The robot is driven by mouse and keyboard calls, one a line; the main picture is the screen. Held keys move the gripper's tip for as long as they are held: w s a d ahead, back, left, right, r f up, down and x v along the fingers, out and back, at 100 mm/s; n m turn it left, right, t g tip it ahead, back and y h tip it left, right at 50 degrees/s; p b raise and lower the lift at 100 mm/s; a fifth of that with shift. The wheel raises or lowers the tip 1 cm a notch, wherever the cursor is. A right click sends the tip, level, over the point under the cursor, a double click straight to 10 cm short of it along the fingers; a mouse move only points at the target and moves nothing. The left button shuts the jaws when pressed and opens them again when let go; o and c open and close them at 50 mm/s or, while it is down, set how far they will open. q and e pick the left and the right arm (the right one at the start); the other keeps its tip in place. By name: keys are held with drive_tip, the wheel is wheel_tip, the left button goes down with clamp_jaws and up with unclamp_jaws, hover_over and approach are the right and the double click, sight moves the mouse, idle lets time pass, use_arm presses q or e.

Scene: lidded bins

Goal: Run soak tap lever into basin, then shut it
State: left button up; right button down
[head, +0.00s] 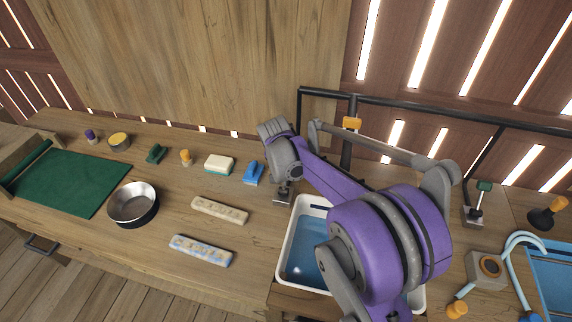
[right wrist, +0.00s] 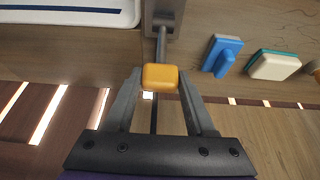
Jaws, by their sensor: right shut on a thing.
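The soak tap lever ends in an orange knob (right wrist: 160,77) on a thin metal rod, seen in the right wrist view. My right gripper (right wrist: 159,84) is shut on this knob, one finger on each side. The tap's grey metal base (head: 283,193) shows below my wrist in the head view, at the basin's back left corner; the knob is hidden there. The white-rimmed basin (head: 288,245) shows blue inside with a dark line on its back wall. My purple arm covers its right part. I cannot tell whether water is running. My left gripper is not in view.
A blue tool (head: 253,172) and a cream-and-green sponge (head: 219,164) lie left of the tap. Two pale bars, a metal bowl (head: 133,204) and a green mat (head: 72,182) are further left. A green-knobbed lever (head: 481,197) stands at right. A dark rail runs behind.

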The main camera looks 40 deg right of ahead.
drive_tip(key=shift+s+a, duration=0.5)
drive_tip(key=shift+a, duration=0.15)
drive_tip(key=shift+c, duration=1.2)
unclamp_jaws()
drive_tip(key=shift+r, duration=0.15)
drive_tip(key=v, duration=1)
drive_tip(key=shift+s+a+r, duration=0.15)
drive_tip(key=shift+s+r, duration=0.05)
drive_tip(key=shift+r, duration=0.05)
